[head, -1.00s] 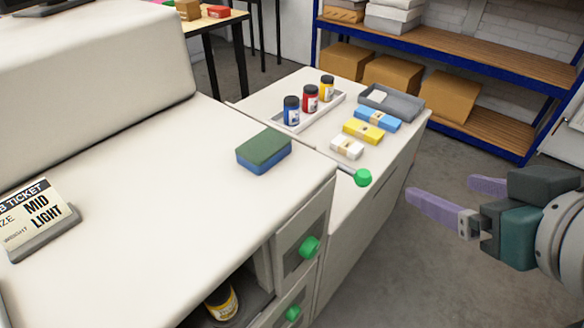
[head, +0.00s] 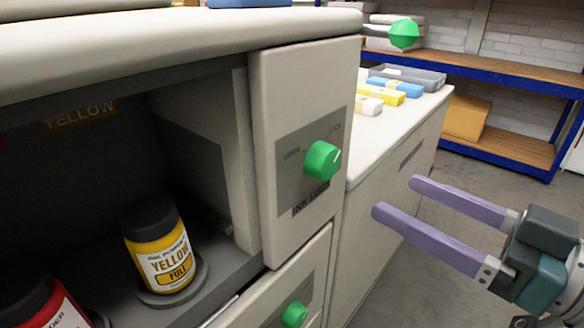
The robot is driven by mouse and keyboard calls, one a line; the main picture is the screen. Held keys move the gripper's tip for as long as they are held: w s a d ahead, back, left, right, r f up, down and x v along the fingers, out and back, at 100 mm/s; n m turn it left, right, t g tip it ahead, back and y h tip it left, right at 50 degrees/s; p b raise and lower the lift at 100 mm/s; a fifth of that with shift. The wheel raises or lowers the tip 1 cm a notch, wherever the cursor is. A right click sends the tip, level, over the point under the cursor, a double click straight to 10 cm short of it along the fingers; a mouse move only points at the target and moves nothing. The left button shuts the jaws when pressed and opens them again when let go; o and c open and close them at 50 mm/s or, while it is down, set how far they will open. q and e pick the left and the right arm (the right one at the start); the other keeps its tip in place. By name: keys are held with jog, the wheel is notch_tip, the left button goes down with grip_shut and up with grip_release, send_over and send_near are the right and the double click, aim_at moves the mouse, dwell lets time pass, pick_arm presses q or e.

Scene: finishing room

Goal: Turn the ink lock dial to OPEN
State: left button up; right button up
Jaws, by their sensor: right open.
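The ink lock dial (head: 322,161) is a green knob on a grey plate marked INK LOCK (head: 310,198), on the front of the white cabinet. A pale pointer mark shows on the knob's right side. Two small labels sit above the knob to its left and right, too small to read surely. My right gripper (head: 398,197) is open and empty, its two purple fingers pointing left toward the dial. It is to the right of the dial and apart from it. My left gripper is not in view.
An open bay on the left holds a yellow ink jar (head: 161,247) and a red jar (head: 40,300). Another green knob (head: 294,314) is below the dial, and a green ball-shaped knob (head: 404,33) is above right. A side counter (head: 395,130) carries packets and a grey tray (head: 415,76).

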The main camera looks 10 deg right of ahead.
aim_at(331, 164)
jog(key=b+x, duration=0.1)
jog(key=x, duration=0.9)
jog(key=shift+s, duration=0.1)
jog(key=c, duration=1.4)
